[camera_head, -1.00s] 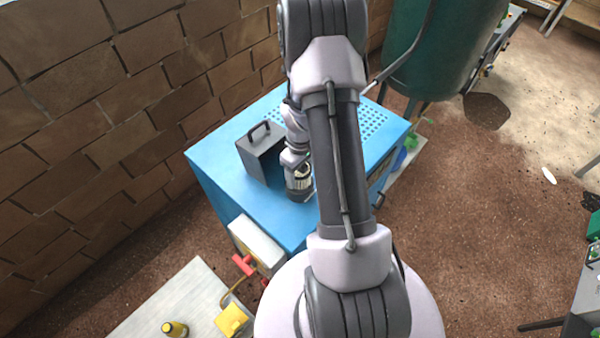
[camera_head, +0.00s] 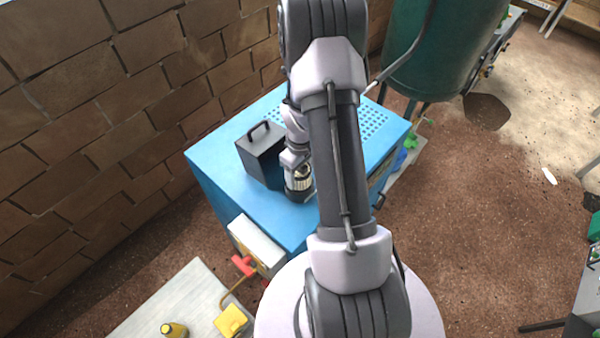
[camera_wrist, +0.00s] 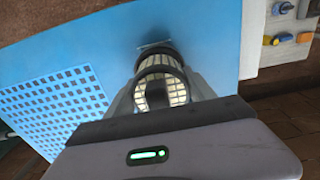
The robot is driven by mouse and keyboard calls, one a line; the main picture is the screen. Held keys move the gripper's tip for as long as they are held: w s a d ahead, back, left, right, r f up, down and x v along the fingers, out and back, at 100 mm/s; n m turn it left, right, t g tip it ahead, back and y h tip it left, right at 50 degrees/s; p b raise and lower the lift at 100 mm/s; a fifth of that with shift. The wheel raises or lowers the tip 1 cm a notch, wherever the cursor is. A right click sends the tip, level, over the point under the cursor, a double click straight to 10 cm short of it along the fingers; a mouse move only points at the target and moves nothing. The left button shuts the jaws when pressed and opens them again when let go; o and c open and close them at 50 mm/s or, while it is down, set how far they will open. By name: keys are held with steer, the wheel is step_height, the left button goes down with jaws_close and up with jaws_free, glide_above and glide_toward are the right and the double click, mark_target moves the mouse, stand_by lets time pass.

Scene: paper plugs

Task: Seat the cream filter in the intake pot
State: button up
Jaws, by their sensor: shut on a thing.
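The cream filter (camera_wrist: 163,82) is a ribbed cylinder with a dark grid and dark end. It stands between the fingers of my gripper (camera_wrist: 162,98), which is shut on it. In the head view the filter (camera_head: 303,179) shows as a pale ribbed band under my wrist, partly hidden by my arm. A dark round rim at its lower end, on the blue cabinet top, looks like the intake pot (camera_head: 296,196). I cannot tell how deep the filter sits in it.
The blue cabinet (camera_head: 225,165) has a perforated patch (camera_wrist: 55,105). A dark grey box with a handle (camera_head: 262,160) stands close left of my gripper. A white box with a red handle (camera_head: 255,245) is on the cabinet's front side. A green tank (camera_head: 440,50) stands behind.

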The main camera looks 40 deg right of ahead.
steer(key=shift+f+b, duration=1.05)
steer(key=shift+f, duration=0.2)
steer(key=shift+r, duration=0.25)
steer(key=shift+f+b, duration=0.25)
steer(key=shift+b, duration=0.3)
stand_by(1.0)
steer(key=shift+r, duration=0.25)
steer(key=shift+f+b, duration=0.25)
steer(key=shift+b, duration=0.25)
stand_by(1.0)
steer(key=shift+r, duration=0.25)
stand_by(1.4)
steer(key=shift+f+b, duration=0.3)
steer(key=shift+b, duration=0.2)
steer(key=shift+a+r, duration=0.1)
steer(key=shift+r, duration=0.15)
